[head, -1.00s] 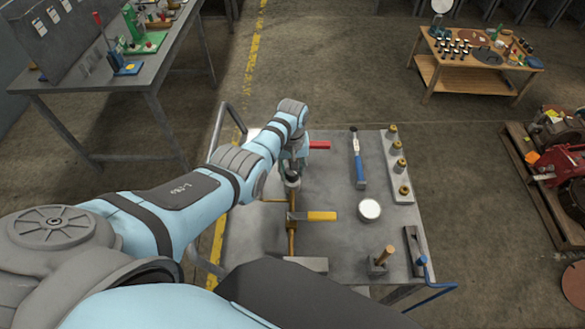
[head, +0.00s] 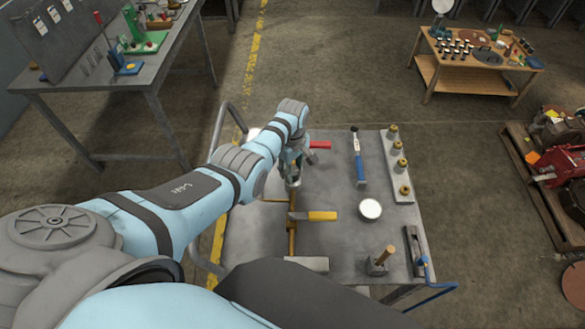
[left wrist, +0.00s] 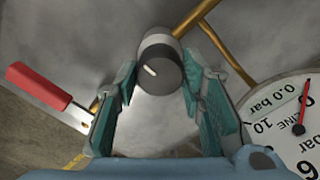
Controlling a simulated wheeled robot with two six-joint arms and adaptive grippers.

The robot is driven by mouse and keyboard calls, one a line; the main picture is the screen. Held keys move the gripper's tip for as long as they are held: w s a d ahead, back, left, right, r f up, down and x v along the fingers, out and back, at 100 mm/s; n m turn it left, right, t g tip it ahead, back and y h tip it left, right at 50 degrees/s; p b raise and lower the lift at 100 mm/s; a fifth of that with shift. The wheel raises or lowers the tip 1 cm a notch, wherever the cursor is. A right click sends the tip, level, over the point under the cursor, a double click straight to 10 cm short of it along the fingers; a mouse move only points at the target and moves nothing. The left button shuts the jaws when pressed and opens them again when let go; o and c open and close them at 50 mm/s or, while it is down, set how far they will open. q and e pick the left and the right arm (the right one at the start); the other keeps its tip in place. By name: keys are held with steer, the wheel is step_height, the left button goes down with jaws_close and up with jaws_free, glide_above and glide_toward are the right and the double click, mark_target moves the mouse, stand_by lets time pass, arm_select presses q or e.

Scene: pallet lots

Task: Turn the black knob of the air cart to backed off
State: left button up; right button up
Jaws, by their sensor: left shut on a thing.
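My left gripper (left wrist: 158,95) is shut on the black knob (left wrist: 160,72) of the air cart (head: 340,250). In the left wrist view the knob sits between the two teal finger pads, with a short white mark on its face and a pale collar behind it. In the head view the left gripper (head: 292,172) is over the left part of the cart top and largely hides the knob. A white gauge (left wrist: 290,135) with a red needle and a "0.0 bar" label is partly in the wrist view at right. My right gripper is not in view.
A red-handled lever (left wrist: 38,86) is left of the fingers. A brass pipe (left wrist: 195,17) runs behind the knob.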

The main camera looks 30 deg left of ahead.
mark_target(293, 171)
arm_select(q)
steer(key=shift+s+d+f, duration=0.15)
steer(key=shift+f, duration=0.05)
steer(key=o, duration=1.1)
steer(key=shift+r, duration=0.1)
steer(key=shift+o, duration=0.2)
steer(key=shift+r, duration=0.1)
steer(key=shift+r, duration=0.25)
step_height(293, 171, up, 11)
steer(key=shift+r, duration=0.2)
